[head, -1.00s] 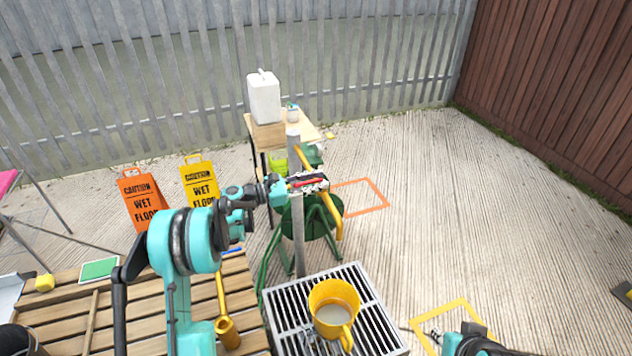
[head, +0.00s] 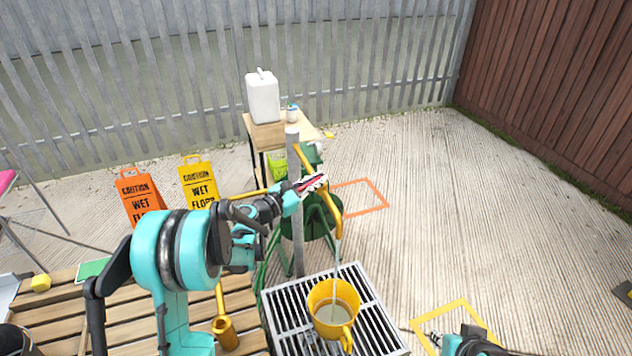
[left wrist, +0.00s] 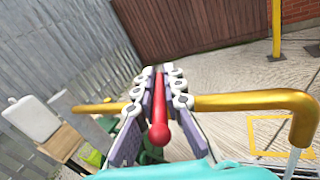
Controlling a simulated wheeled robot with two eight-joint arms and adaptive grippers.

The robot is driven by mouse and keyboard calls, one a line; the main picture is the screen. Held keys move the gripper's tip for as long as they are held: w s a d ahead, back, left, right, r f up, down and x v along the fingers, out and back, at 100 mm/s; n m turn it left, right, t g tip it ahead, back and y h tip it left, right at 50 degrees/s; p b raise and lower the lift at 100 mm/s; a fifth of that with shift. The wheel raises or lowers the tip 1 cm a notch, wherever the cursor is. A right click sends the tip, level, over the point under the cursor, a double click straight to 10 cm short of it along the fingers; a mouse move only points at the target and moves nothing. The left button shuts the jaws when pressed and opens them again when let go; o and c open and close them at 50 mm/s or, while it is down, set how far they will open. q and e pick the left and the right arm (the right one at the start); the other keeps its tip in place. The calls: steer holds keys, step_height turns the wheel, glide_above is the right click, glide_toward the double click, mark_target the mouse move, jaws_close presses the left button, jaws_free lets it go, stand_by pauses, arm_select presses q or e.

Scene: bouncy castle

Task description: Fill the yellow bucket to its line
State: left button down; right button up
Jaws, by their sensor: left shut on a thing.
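The yellow bucket (head: 326,323) stands upright on a metal grate, with cloudy liquid (head: 335,313) inside. A thin stream of water (head: 337,260) falls into it from the mouth of the yellow pipe (head: 333,205) on a grey post. My left gripper (head: 313,184) is shut on the red lever (head: 308,182) of the tap. In the left wrist view the lever (left wrist: 159,115) lies between the two fingers, above the yellow pipe (left wrist: 240,101). My right gripper (head: 435,338) shows only partly at the bottom edge; its jaw state is unclear. I cannot make out the bucket's line.
The drain grate (head: 377,325) lies under the bucket. A green hose reel (head: 318,220) stands behind the post. A wooden bench (head: 120,325) is at left, with wet floor signs (head: 198,180) beyond. The concrete at right is mostly clear.

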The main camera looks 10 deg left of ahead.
arm_select(q)
steer(key=c, duration=1.6)
jaws_free()
steer(key=shift+a, duration=0.1)
steer(key=v, duration=1.2)
